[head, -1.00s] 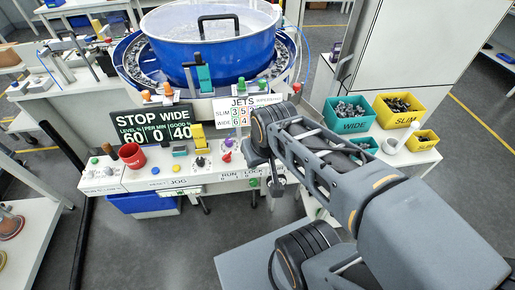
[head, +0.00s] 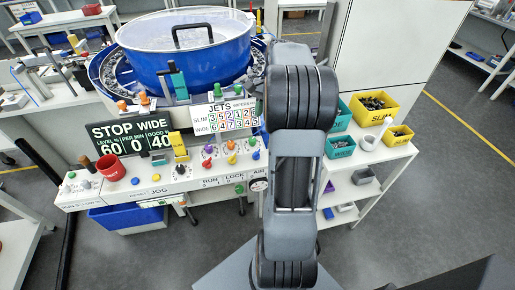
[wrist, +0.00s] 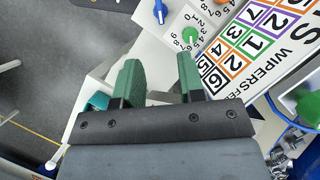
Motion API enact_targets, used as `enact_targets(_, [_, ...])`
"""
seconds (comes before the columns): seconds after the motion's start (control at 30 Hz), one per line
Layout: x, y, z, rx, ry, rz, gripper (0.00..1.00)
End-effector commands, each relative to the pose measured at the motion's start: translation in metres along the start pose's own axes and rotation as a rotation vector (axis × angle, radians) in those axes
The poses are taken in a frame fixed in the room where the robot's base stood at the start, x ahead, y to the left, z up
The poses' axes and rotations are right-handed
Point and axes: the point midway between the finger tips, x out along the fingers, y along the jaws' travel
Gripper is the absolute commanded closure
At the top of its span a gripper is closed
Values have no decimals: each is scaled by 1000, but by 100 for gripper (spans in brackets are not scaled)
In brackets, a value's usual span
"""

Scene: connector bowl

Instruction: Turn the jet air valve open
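The word AIR is at the right end of the white control panel's front (head: 205,182) in the head view. A round gauge (head: 258,185) sits just below it, beside my arm. I cannot single out the jet air valve; my arm covers the area right of the gauge. My gripper is hidden behind my arm in the head view. In the wrist view my gripper (wrist: 158,68) has two green fingers spread apart, with nothing held between them. A green knob (wrist: 191,40) on a numbered dial and a blue knob (wrist: 160,12) lie beyond the fingertips.
The blue bowl (head: 185,62) stands behind the panel. The JETS sign (head: 226,117) stands behind the panel's coloured knobs. Yellow and teal bins (head: 341,147) stand on a shelf at right. Grey floor is open at right.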

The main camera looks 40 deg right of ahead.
Motion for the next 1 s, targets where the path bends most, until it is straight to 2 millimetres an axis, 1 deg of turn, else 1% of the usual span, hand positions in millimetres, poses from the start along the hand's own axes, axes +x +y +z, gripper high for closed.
enact_targets(0.17, [26, 1, -2, 10, -8, 1, 64])
enact_targets(0.4, [73, 1, -1, 7, -7, 1, 64])
enact_targets(0.6, [106, 1, -1, 6, -6, 2, 64])
enact_targets(0.8, [125, 1, -1, 6, -5, 0, 64])
enact_targets(1.0, [132, 1, -1, 7, -4, -1, 64])
